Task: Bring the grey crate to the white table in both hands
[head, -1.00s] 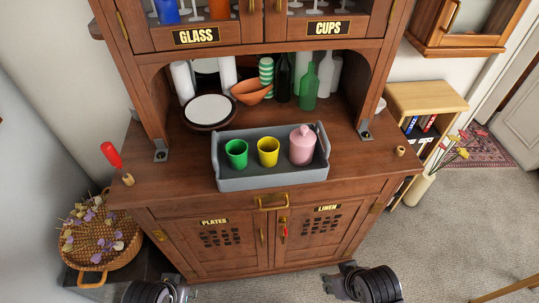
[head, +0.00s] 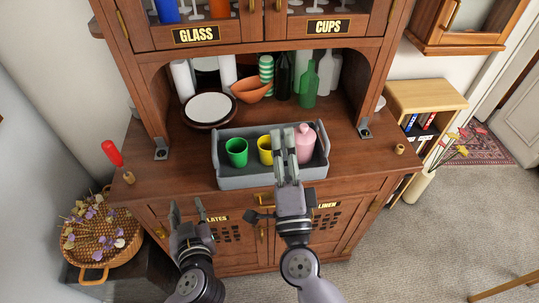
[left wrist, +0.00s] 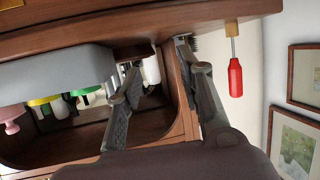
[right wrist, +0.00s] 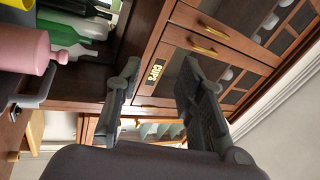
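The grey crate (head: 240,181) stands on the sideboard's counter. My left gripper (head: 187,208) is open and empty, in front of the counter, left of and below the crate. My right gripper (head: 290,140) is open and empty, overlapping the crate in the head view and apart from it. No white table is in view.
A basket (head: 100,240) is lower left.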

